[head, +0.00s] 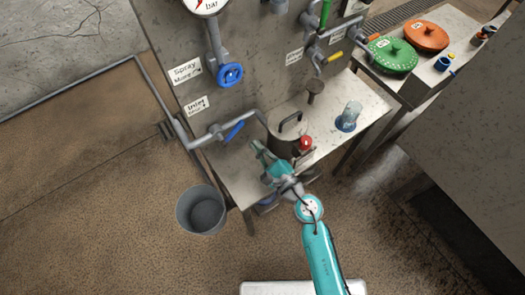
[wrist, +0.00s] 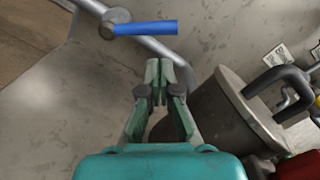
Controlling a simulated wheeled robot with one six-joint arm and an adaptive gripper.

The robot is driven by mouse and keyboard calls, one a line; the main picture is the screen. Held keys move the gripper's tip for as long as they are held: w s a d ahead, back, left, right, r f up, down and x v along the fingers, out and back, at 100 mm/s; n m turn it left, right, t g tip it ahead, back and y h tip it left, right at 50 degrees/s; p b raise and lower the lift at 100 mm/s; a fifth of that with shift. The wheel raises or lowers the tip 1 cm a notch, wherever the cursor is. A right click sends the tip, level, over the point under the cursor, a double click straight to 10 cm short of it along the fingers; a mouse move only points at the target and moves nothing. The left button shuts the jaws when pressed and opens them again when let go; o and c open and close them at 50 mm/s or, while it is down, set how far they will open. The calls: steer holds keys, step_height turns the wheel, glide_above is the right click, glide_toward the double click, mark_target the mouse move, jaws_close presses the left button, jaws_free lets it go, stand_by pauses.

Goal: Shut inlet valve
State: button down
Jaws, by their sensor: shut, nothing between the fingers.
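The inlet valve has a blue lever (head: 233,131) on a grey pipe, below a label reading "Inlet", in the head view. In the wrist view the blue lever (wrist: 148,28) lies near the top, pointing right from its pivot and slanted against the pipe (wrist: 162,50) behind it. My gripper (head: 257,149) is shut and empty, to the lower right of the lever in the head view. In the wrist view my gripper's fingertips (wrist: 160,70) are together below the lever, apart from it in the picture. The exact gap in depth cannot be told.
A lidded metal pot (head: 281,140) with a dark handle stands right beside my gripper. A red knob (head: 305,143) is near it. A glass jar (head: 349,116) is on the bench (head: 232,182). A bucket (head: 201,210) stands on the floor. A blue round valve (head: 230,75) is above.

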mark_target(233, 133)
steer(key=x, duration=0.5)
steer(key=shift+w+a, duration=0.25)
steer(key=shift+w, duration=0.05)
steer(key=shift+s+a+r+n, duration=0.1)
steer(key=shift+r+n, duration=0.3)
steer(key=shift+n, duration=0.1)
steer(key=a+r+n, duration=0.1)
steer(key=n, duration=0.1)
steer(key=s+a+r+n, duration=0.1)
steer(key=n, duration=0.2)
steer(key=s+a+r+n, duration=0.1)
steer(key=r+n, duration=0.1)
steer(key=n, duration=0.1)
steer(key=shift+s+a, duration=0.15)
steer(key=shift+a, duration=0.05)
stand_by(0.4)
steer(key=shift+a, duration=0.1)
stand_by(0.4)
steer(key=shift+s, duration=0.1)
